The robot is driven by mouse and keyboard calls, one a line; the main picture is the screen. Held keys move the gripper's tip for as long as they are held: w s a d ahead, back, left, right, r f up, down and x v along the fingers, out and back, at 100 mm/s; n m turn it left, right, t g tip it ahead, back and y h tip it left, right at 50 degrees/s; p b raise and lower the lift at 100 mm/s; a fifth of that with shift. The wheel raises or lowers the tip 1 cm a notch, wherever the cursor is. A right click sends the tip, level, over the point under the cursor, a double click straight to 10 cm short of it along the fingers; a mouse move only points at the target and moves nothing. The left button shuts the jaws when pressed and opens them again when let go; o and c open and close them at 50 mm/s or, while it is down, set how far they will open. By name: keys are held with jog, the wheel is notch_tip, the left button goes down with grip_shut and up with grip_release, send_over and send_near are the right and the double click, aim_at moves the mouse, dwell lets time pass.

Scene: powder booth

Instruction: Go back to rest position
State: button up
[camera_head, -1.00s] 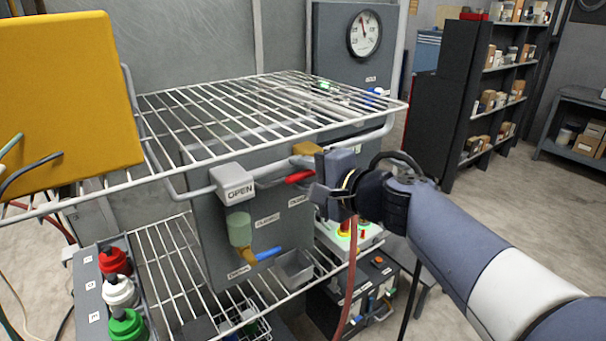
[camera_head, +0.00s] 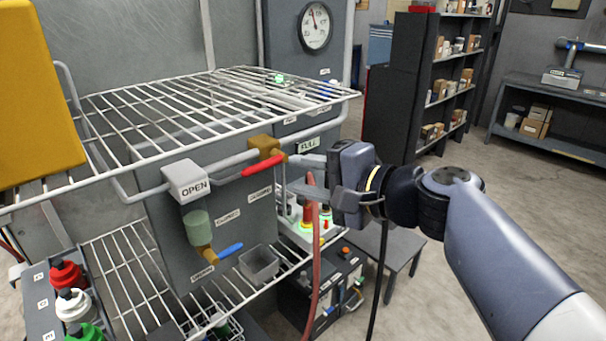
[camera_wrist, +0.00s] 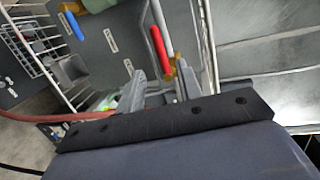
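My gripper (camera_head: 298,175) is to the right of the red-handled valve in the head view, apart from it. Its two fingers point left toward the grey panel and have a gap between them with nothing held. In the wrist view my gripper (camera_wrist: 158,88) also shows its two fingers apart. The red valve handle (camera_head: 263,165) lies along the pipe below the wire shelf, on a brass body (camera_head: 264,146). It also shows in the wrist view (camera_wrist: 158,50), beyond the fingers. My arm reaches in from the lower right.
A wire shelf (camera_head: 215,100) runs above the panel. A red hose (camera_head: 314,250) and black cable hang close by my gripper. An OPEN sign block (camera_head: 187,182) and a blue-handled valve (camera_head: 231,250) are to the left. The floor at right is clear.

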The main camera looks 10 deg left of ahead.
aim_at(263, 169)
jog(key=p+x, duration=0.1)
jog(key=x, duration=1)
jog(key=shift+d+f+n, duration=0.1)
jog(key=shift+f+n, duration=0.05)
jog(key=shift+n, duration=0.25)
